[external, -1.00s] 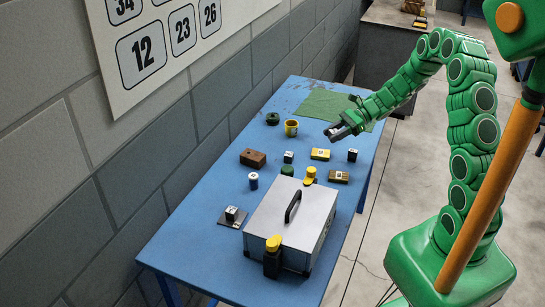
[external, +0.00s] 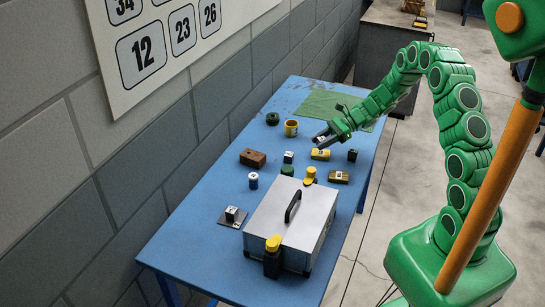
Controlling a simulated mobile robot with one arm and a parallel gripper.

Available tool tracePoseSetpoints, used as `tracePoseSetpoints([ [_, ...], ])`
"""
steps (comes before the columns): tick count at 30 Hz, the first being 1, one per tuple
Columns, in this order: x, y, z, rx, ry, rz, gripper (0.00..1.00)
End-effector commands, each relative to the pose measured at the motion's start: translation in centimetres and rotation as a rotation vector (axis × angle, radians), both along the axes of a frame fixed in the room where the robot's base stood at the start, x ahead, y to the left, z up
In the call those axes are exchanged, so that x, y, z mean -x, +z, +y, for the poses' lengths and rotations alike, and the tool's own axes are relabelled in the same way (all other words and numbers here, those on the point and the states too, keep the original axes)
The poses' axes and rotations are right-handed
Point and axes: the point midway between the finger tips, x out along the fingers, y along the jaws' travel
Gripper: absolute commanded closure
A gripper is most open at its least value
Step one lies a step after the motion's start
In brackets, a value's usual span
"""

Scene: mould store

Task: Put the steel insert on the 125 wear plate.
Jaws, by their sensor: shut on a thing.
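My gripper (external: 319,143) is shut on a small grey block with a white label, which looks like the steel insert (external: 321,138). It holds the block above the far right part of the blue table, just over a yellow labelled block (external: 320,155). A dark flat plate (external: 224,222) lies at the near left of the table with a small labelled cube (external: 232,213) on it. A brass-coloured labelled block (external: 339,177) lies near the right edge. The labels are too small to read, so I cannot tell which thing is the 125 wear plate.
A grey case (external: 270,229) with a handle fills the near right of the table (external: 190,250). A green cloth (external: 318,104) lies at the far end.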

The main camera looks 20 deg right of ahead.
Motion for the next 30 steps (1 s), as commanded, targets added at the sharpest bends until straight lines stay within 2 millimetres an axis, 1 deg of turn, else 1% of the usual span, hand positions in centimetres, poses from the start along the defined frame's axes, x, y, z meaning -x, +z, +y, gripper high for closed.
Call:
tracePoseSetpoints([
  [3,0.1,-1.6,0.0,-0.001,0.000,0.006,1.00],
  [6,0.1,-2.5,0.0,-0.001,-0.001,0.004,1.00],
  [19,0.1,-2.9,0.0,-0.001,-0.001,0.002,1.00],
  [20,0.1,-2.9,0.0,0.000,-0.001,0.002,0.60],
  [21,0.1,-2.9,0.0,0.000,-0.001,0.002,0.54],
  [23,0.1,-2.9,0.0,0.000,-0.001,0.002,0.45],
  [24,0.1,-2.9,0.0,0.000,-0.001,0.002,0.39],
  [25,0.1,-2.9,0.0,0.000,-0.001,0.002,0.36],
  [30,0.1,-2.9,0.0,0.000,-0.001,0.002,0.36],
])
